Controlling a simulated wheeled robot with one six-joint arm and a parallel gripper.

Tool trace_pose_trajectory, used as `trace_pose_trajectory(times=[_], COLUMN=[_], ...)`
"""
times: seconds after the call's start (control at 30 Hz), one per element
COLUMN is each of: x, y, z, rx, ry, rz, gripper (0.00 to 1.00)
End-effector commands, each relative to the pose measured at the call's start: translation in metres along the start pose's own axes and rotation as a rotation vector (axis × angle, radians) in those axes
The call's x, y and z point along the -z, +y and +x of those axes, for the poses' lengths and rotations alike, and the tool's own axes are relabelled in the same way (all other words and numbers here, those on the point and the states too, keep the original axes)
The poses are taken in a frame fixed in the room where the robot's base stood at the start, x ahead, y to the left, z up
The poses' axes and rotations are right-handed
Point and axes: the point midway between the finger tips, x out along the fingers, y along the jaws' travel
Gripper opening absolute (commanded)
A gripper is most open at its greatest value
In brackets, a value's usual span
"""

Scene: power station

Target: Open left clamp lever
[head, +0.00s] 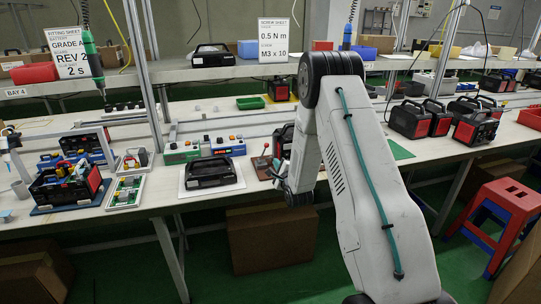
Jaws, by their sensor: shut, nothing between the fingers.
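My arm reaches over the bench's front edge, and my gripper (279,171) is small and dark at its end, left of my wrist. It looks empty; its fingertips are hard to make out. A small brown plate (263,168) with a red-topped upright part lies just left of it; I cannot tell if this is a clamp. An opened black-and-red power station (66,186) sits on a blue base at the left of the bench. No clamp lever can be told apart clearly there, and I cannot tell which one is the left lever.
A black handled cover (210,172) lies on a white sheet left of my gripper. Several finished power stations (409,118) stand at right. A red stool (500,215) is on the floor at right. A shelf with signs runs above.

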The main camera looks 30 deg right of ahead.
Motion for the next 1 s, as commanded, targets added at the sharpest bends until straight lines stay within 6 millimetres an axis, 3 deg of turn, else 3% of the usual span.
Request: trace_pose_trajectory(times=[0.13,0.57,1.0], x=[0.008,0.007,0.007], y=[0.007,0.007,0.005], z=[-0.002,0.005,0.077], rx=[0.033,0.036,0.035], ry=[-0.011,-0.013,-0.012], rz=[0.049,0.051,0.051], gripper=[0.0,0.0,0.0])
